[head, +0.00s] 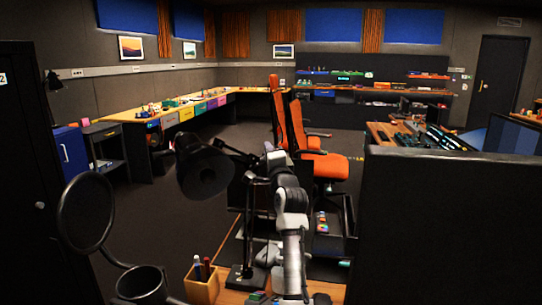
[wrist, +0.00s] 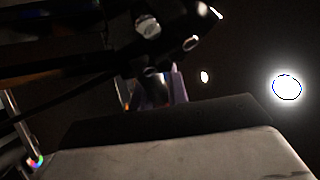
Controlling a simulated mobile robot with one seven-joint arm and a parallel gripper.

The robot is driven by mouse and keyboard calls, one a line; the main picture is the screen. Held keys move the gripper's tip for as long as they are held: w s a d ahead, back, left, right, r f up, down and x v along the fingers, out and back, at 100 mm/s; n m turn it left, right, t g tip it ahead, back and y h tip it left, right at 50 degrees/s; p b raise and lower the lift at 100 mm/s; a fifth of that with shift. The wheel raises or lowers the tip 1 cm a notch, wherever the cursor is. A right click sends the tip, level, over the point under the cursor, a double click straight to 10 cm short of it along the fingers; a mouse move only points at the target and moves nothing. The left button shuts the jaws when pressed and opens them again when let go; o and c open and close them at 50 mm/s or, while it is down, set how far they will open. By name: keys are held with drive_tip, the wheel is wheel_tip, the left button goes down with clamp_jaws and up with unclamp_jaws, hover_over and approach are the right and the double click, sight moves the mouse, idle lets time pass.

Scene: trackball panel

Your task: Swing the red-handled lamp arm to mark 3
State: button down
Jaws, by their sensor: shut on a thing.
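The black desk lamp's round shade (head: 205,170) hangs at the left of its post in the head view. Its lamp arm (head: 238,153) runs right from the shade to the top of the upright post. My gripper (head: 268,158) is up at the post-side end of this arm, shut on it; my own white arm links hide much of the contact. No red handle can be made out. In the wrist view, dark lamp parts (wrist: 150,25) cross the top left, close and blurred. Neither mark 3 nor any other number mark for the lamp can be read.
A pencil cup (head: 201,288) stands left of the lamp base on the desk. A round black screen (head: 86,212) is at the left front. A large dark panel (head: 450,225) blocks the right. Orange chairs (head: 325,165) stand behind my arm. Open floor lies left of the lamp.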

drive_tip(key=shift+a, duration=0.1)
idle(0.3)
drive_tip(key=c, duration=1.4)
unclamp_jaws()
drive_tip(key=shift+o, duration=0.2)
drive_tip(key=b+v, duration=0.3)
drive_tip(key=v, duration=1)
drive_tip(key=shift+s+b, duration=0.3)
drive_tip(key=shift+b, duration=0.1)
drive_tip(key=shift+f, duration=0.1)
